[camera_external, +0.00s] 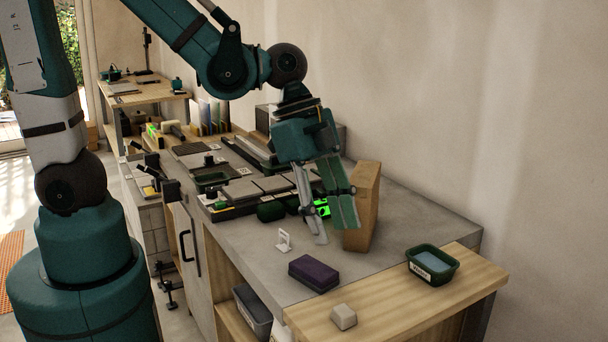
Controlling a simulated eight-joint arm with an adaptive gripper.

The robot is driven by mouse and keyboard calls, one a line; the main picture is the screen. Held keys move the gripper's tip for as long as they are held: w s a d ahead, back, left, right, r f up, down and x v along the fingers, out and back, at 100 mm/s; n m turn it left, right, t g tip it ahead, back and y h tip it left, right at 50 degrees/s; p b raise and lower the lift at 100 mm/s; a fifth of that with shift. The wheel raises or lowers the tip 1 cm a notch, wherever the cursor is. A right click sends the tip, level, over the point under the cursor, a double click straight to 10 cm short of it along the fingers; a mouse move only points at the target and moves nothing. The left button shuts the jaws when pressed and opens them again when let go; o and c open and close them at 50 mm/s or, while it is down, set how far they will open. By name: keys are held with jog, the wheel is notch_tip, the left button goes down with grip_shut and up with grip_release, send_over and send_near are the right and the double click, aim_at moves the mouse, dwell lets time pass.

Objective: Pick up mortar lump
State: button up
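A small pale grey-beige block (343,317), which looks like the mortar lump, sits near the front edge of the wooden board (405,300) at the lower right. My gripper (335,232) points down over the grey worktop, behind and above the lump and well apart from it. Its fingers are spread, with nothing visible between them. A tan upright block (362,207) stands just right of the fingers; I cannot tell whether they touch.
A purple-black block (314,273) and a small white stand (284,240) are on the worktop (240,238). A labelled green tub (432,264) stands at the board's back right. Grey tiles (240,190) and tools crowd the worktop behind. The board is clear around the lump.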

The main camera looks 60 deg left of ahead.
aim_at(344, 308)
jog(key=s+d+f+m+g, duration=0.1)
jog(key=s+d+f+m, duration=0.1)
jog(key=d+f+m, duration=0.2)
jog(key=shift+s+d+g+h, duration=0.3)
jog(key=shift+s+d+g, duration=0.1)
jog(key=shift+d, duration=0.75)
jog(key=shift+f, duration=0.15)
jog(key=shift+x, duration=1.25)
jog(key=shift+b+x, duration=0.65)
jog(key=shift+x, duration=1.95)
jog(key=shift+s+a, duration=0.1)
jog(key=shift+a, duration=0.05)
jog(key=shift+c, duration=0.5)
jog(key=c, duration=0.9)
